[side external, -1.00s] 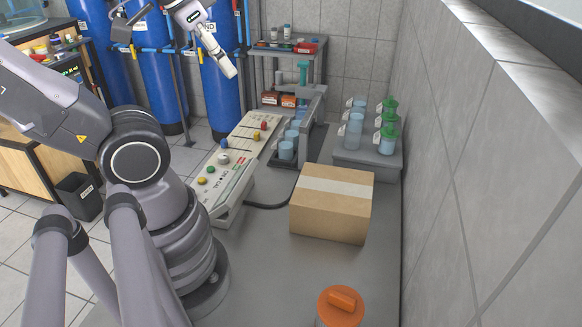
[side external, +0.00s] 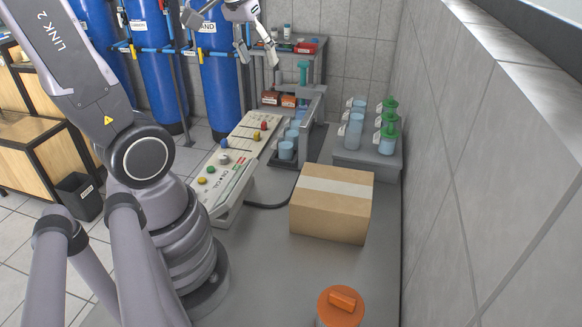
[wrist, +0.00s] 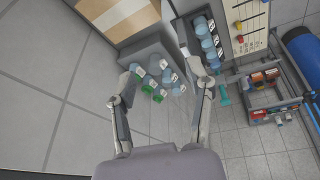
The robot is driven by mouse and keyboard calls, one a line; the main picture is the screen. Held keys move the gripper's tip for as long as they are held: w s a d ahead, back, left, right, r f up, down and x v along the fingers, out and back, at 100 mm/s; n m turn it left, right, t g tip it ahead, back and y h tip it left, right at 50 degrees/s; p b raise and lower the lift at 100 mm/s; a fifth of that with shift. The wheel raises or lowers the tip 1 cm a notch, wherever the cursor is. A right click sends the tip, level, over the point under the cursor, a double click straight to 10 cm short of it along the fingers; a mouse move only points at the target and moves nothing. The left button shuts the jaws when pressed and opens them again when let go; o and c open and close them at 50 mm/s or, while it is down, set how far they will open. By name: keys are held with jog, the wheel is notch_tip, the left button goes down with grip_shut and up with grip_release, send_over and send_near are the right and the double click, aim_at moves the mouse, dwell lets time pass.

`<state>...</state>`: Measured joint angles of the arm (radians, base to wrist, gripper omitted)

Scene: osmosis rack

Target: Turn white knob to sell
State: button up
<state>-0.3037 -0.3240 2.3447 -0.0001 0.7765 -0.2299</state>
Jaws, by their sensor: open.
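The white knob (side external: 223,158) sits on the sloped control panel (side external: 233,190), near a green knob (side external: 210,169) and a yellow knob (side external: 202,181). Any setting mark on it is too small to read. My gripper (side external: 259,55) is open and empty, high up beyond the far end of the panel and well apart from the white knob. In the wrist view my gripper's fingers (wrist: 158,65) are spread. The panel's far part (wrist: 244,40) shows there at the upper right with red and yellow knobs; the white knob is out of that view.
A cardboard box (side external: 331,204) lies right of the panel. Cups with green lids (side external: 388,125) stand on a grey platform by the right wall. A small rack (side external: 318,70) stands at the back, with blue tanks (side external: 220,90) to its left. An orange-lidded container (side external: 341,305) is in front.

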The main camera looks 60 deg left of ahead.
jog(key=shift+o, duration=0.3)
jog(key=w+a+f+n+g, duration=0.1)
jog(key=w+a+f+n, duration=0.2)
jog(key=a, duration=0.6)
notch_tip(320, 180, down, 2)
jog(key=shift+w+f+n+g, duration=0.15)
jog(key=shift+w+n+g, duration=0.15)
jog(key=shift+n, duration=0.5)
jog(key=n+g+h, duration=0.1)
jog(key=n+g, duration=0.1)
jog(key=n, duration=0.7)
send_over(223, 156)
notch_tip(223, 156, down, 19)
notch_tip(223, 156, down, 13)
jog(key=shift+a+f, duration=0.1)
grip_shut()
